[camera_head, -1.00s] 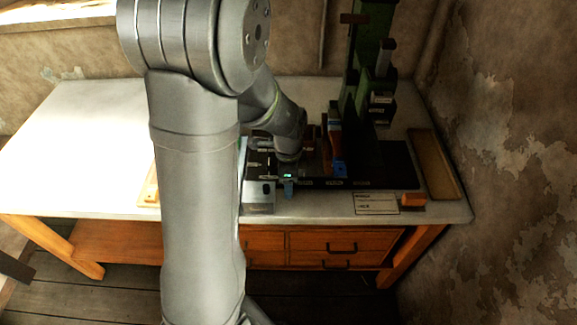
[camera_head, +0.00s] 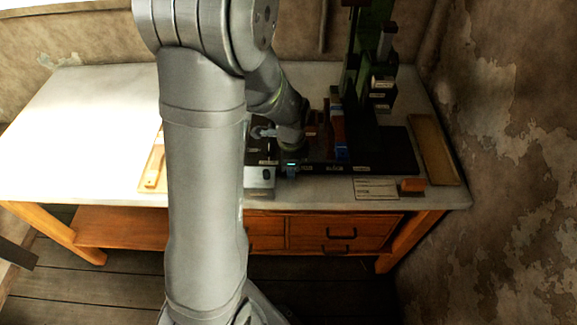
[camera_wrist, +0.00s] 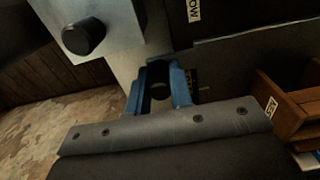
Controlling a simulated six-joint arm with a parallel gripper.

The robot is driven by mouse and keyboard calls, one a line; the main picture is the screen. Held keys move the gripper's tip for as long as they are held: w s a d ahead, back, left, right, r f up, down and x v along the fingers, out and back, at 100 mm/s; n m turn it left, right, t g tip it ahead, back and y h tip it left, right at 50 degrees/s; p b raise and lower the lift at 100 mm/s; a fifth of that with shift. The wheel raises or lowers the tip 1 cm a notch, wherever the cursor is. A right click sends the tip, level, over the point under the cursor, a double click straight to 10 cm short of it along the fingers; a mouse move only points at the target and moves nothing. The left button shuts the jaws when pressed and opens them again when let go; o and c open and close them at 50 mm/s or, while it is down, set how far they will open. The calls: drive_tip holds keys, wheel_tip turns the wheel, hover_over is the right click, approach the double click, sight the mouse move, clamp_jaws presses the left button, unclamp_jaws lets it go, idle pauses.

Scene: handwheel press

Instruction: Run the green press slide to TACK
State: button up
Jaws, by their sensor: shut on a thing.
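The green press (camera_head: 358,75) stands at the back right of the bench. Its dark slide block (camera_head: 382,84) bears small pale labels that are too small to read. My gripper (camera_wrist: 160,88) shows blue fingers in the wrist view, shut on a dark round piece, probably a knob or handle. In the head view the blue fingertips (camera_head: 290,171) show low at the front edge of the dark base (camera_head: 375,168), just right of a grey metal box (camera_head: 259,178). My arm hides much of the base's left part. I cannot tell at which mark the slide stands.
A white card (camera_head: 375,188) and an orange block (camera_head: 412,185) lie at the bench's front right. A wooden tray (camera_head: 433,150) lies along the right side, near the wall. The wrist view shows the grey box's black knob (camera_wrist: 84,36) and a labelled wooden holder (camera_wrist: 283,105).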

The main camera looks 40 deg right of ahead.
drive_tip(key=s+d, duration=0.6)
idle(0.3)
drive_tip(key=o, duration=1.4)
wheel_tip(320, 180, up, 8)
drive_tip(key=shift+f, duration=0.1)
